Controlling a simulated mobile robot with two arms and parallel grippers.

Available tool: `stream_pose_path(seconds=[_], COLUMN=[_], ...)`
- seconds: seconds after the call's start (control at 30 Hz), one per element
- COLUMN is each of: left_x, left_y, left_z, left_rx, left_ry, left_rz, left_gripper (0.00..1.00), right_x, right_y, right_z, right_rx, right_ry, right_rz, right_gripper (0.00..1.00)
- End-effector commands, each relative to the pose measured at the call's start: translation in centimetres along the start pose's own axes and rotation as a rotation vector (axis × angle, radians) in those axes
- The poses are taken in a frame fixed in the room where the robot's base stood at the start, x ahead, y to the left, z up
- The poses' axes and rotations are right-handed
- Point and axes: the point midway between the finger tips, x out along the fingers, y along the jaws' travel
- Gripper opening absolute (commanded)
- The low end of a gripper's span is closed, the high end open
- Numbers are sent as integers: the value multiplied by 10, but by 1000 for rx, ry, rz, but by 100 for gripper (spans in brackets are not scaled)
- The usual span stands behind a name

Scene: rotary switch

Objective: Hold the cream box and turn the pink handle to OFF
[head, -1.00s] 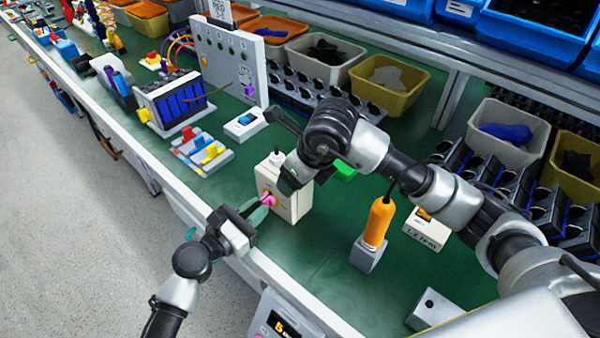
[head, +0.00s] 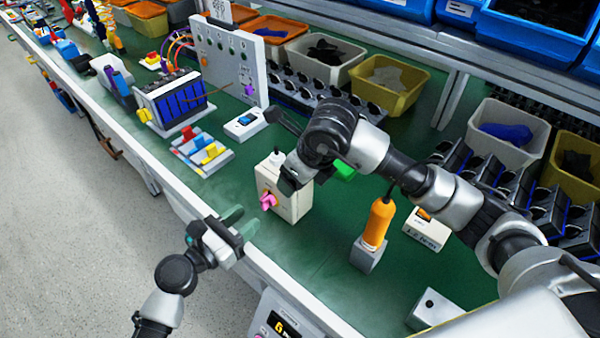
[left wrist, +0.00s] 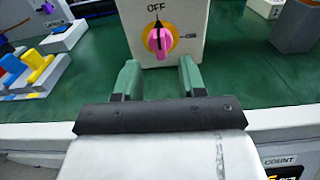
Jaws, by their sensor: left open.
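The cream box (head: 289,203) stands upright on the green bench top near its front edge. Its pink handle (head: 268,201) faces the front. In the left wrist view the handle (left wrist: 159,40) sits on a yellow disc, with its black pointer upward at the OFF mark; an ON mark is to the right. My left gripper (head: 241,221) is open and empty, in front of the handle and apart from it. Its green fingers (left wrist: 157,80) show in the left wrist view. My right gripper (head: 290,180) is at the box's upper part; its fingers are mostly hidden.
An orange-handled tool (head: 378,222) stands in a grey holder right of the box. A blue-switch box (head: 245,124) and coloured levers (head: 203,150) lie to the left. A counter display (head: 283,325) is at the front edge.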

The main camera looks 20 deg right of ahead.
Motion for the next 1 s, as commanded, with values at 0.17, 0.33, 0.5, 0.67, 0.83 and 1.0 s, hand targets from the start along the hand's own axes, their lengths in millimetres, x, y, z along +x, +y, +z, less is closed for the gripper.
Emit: stream_pose_path(seconds=[0.17, 0.33, 0.5, 0.67, 0.83, 1.0], left_x=[-12, -14, -14, -14, -14, -14], left_y=[0, 0, 0, 0, 0, 0], left_z=[0, 0, 0, 0, 0, 0], left_rx=[1, 1, 1, 1, 1, 1], left_ry=[1, 0, 0, 0, 0, 0], left_rz=[0, 0, 0, 0, 0, 0], left_gripper=[40, 40, 40, 40, 40, 40], right_x=[-1, -1, -1, 0, 0, -11], right_y=[0, 0, 0, 0, 0, -1], right_z=[1, 1, 1, 0, 0, 1], right_rx=[0, 0, 0, 0, 0, -1], right_ry=[-2, -2, -2, -2, -1, -3], right_rz=[0, 0, 0, 0, 0, -2], right_gripper=[39, 39, 79, 100, 100, 100])
